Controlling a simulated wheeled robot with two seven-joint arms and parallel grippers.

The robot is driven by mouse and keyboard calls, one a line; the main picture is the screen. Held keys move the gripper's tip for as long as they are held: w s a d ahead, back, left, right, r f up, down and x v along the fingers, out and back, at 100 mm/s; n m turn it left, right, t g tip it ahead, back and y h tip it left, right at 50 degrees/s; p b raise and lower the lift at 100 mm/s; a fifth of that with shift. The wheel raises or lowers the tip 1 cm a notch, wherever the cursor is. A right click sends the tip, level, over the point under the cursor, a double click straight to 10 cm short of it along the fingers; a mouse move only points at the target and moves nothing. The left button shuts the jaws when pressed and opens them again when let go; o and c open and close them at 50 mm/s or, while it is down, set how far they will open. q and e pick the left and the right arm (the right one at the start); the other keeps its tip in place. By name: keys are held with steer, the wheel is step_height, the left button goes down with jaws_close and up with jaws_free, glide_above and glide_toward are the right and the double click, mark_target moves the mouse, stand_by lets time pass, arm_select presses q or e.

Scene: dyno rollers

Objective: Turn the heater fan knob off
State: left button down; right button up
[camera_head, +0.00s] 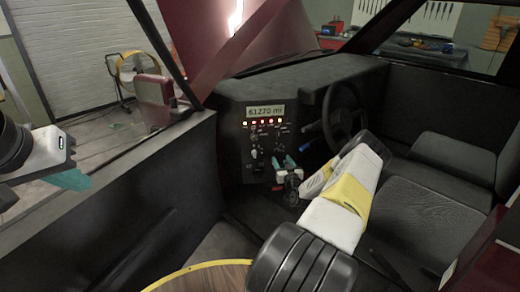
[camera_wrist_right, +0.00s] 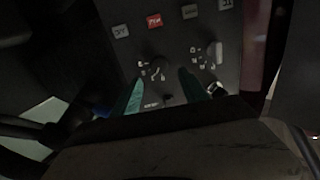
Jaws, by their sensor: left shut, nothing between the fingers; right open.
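The black dashboard panel (camera_head: 250,135) carries knobs, switches and lit buttons below a display reading 61270 mi. My right gripper (camera_head: 284,168) is open in front of the panel's lower right part. In the right wrist view its teal fingers (camera_wrist_right: 162,78) point at the panel, and a dark round knob (camera_wrist_right: 157,64) with small markings lies just beyond the gap between the tips. I cannot tell whether they touch. A second knob (camera_wrist_right: 213,53) sits to the right. The labels are too small to show which is the heater fan knob. My left gripper (camera_head: 75,179) is shut and empty, outside the car at left.
The steering wheel (camera_head: 341,115) is right of the panel, close to my right arm. Black seats (camera_head: 440,205) fill the right side. The car door (camera_head: 130,205) stands between my left gripper and the dashboard. A red button (camera_wrist_right: 154,20) is above the knobs.

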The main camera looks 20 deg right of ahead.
mark_target(278, 152)
steer(key=w, duration=0.3)
steer(key=w+d, duration=0.1)
steer(key=w, duration=0.2)
steer(key=shift+d, duration=0.1)
jaws_close()
